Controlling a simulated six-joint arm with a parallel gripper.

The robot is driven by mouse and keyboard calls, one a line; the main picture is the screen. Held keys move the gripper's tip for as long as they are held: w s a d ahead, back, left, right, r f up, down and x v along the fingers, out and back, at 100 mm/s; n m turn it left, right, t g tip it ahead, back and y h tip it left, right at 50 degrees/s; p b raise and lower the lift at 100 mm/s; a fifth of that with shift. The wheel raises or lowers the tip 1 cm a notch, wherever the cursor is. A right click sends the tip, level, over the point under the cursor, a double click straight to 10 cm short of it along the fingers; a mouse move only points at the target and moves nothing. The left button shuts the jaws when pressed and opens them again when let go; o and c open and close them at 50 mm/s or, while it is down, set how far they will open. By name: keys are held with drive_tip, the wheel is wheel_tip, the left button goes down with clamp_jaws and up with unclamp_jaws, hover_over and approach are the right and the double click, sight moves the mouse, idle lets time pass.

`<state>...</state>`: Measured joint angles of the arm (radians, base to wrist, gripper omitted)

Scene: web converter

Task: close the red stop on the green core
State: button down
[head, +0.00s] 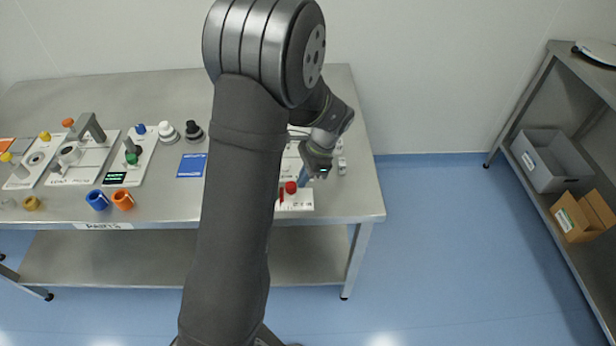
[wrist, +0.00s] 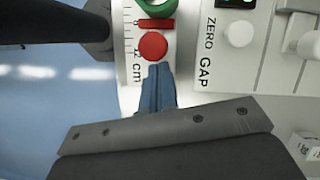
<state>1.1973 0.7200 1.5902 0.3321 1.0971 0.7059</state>
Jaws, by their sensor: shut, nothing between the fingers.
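The red stop shows in the wrist view as a round red knob (wrist: 153,46) with a flat red bar (wrist: 155,24) beside it, on a white plate with a cm scale. A green ring (wrist: 157,6), seemingly the green core, is cut off by the top edge, close to the bar. I cannot tell whether they touch. My gripper (wrist: 157,72) is shut and empty, its blue fingertips right beside the knob; contact is unclear. In the head view my gripper (head: 303,183) is low over the bench's right end, beside the red knob (head: 290,187). My arm hides the green core there.
A panel marked ZERO GAP with a white button (wrist: 238,33) lies right of the scale. A dark cylindrical part (wrist: 98,30) stands left of it. Several fixtures, blue (head: 97,200) and orange rings (head: 123,200) occupy the bench's left. My arm hides the bench's middle.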

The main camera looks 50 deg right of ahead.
drive_tip(key=shift+w+a, duration=0.85)
drive_tip(key=shift+a, duration=0.05)
drive_tip(key=shift+d, duration=0.1)
drive_tip(key=d, duration=0.1)
drive_tip(key=s+d, duration=0.1)
drive_tip(key=s+d+r, duration=0.1)
drive_tip(key=d, duration=0.1)
drive_tip(key=shift+s, duration=0.15)
drive_tip(key=v, duration=0.9)
drive_tip(key=shift+a, duration=0.2)
